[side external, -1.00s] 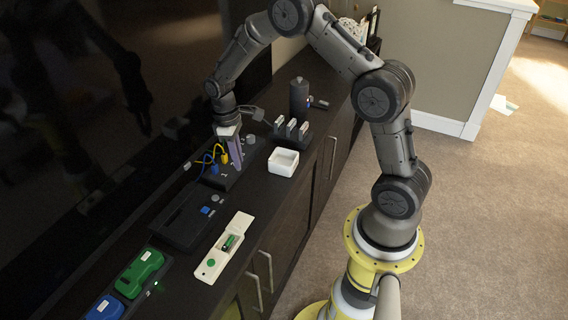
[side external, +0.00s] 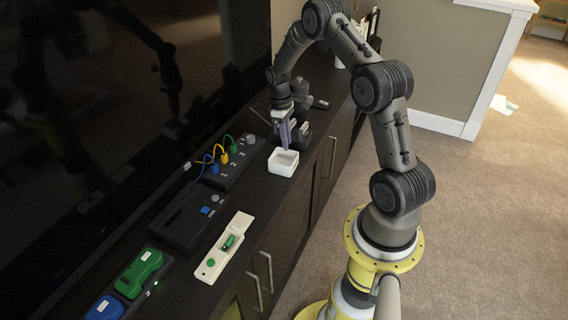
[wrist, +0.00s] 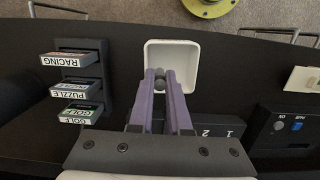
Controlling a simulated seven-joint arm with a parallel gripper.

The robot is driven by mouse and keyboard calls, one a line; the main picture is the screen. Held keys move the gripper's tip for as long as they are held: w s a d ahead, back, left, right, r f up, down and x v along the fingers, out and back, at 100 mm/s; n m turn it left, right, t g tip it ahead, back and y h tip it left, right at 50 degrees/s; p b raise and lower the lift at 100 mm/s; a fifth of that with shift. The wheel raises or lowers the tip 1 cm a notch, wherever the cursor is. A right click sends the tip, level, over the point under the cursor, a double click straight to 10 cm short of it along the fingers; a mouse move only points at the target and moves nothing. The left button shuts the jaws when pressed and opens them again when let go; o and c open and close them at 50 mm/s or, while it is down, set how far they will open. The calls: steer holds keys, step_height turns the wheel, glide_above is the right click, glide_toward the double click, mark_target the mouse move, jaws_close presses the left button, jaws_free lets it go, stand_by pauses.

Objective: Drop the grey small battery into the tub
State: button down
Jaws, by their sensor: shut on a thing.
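The tub (side external: 283,169) is a small square white open box on the dark cabinet top; it also shows in the wrist view (wrist: 190,47). My gripper (side external: 286,148), with purple fingers, points down at the tub, its tips over the tub's back part in the side view. In the wrist view my gripper (wrist: 160,80) is shut on a small grey round-ended thing, the grey small battery (wrist: 159,84), at the tub's near edge. Most of the battery is hidden between the fingers. I cannot tell the exact height of the tips above the rim.
A rack of labelled cartridges (wrist: 76,60) stands beside the tub. A numbered box (side external: 228,172) with coloured cables, a dark console (side external: 187,222) and a cream tray with a green battery (side external: 229,242) lie along the cabinet. A dark screen (side external: 110,100) rises behind.

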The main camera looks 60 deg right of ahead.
steer(key=shift+f, duration=1.6)
steer(key=c, duration=0.8)
jaws_free()
steer(key=r, duration=0.4)
steer(key=w+r, duration=0.1)
steer(key=r, duration=0.8)
steer(key=shift+w+r, duration=0.35)
steer(key=shift+r, duration=0.05)
